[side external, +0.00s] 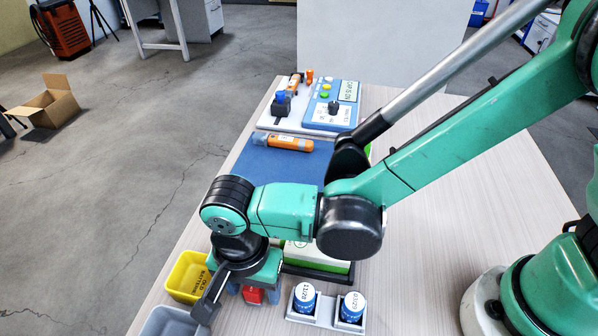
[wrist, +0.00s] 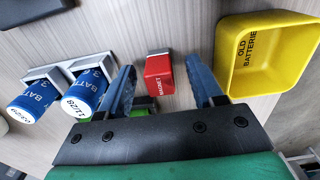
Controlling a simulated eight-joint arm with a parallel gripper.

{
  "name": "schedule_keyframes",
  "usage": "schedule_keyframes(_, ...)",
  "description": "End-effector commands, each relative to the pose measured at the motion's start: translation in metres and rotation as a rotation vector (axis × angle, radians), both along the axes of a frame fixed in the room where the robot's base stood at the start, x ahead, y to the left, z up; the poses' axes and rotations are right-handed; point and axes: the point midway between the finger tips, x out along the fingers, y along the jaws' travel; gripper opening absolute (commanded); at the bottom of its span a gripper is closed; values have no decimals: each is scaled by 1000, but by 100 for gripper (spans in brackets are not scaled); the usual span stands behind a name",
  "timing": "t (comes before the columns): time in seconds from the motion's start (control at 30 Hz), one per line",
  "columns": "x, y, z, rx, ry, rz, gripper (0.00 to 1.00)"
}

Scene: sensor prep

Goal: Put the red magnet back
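The red magnet (wrist: 158,77), a small block with MAGNET printed on it, shows between my gripper's fingers in the wrist view. In the side view it is a small red patch (side external: 253,296) under my gripper. My gripper (wrist: 160,65) is open, with one blue-grey finger on each side of the magnet. Gaps show between the magnet and both fingers. Whether the magnet rests directly on the table is hard to tell. In the side view my wrist hides most of the fingers.
A yellow OLD BATTERIES bin (side external: 186,277) and a grey bin (side external: 172,322) stand left of my gripper. Two blue-and-white batteries (side external: 303,297) sit in holders on the right. Behind are a green-white box (side external: 302,252), a blue mat (side external: 262,168) with an orange tool (side external: 290,143), and a tester (side external: 330,112).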

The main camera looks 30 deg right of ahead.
Motion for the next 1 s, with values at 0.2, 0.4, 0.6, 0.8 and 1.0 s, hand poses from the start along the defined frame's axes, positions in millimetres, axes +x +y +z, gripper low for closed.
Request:
schedule_keyframes(0.2,0,0,1,0,0,0,60)
schedule_keyframes(0.4,0,0,20,0,0,0,60)
schedule_keyframes(0.6,0,0,61,0,0,0,60)
schedule_keyframes(0.8,0,0,98,0,0,0,60)
schedule_keyframes(1.0,0,0,118,0,0,0,60)
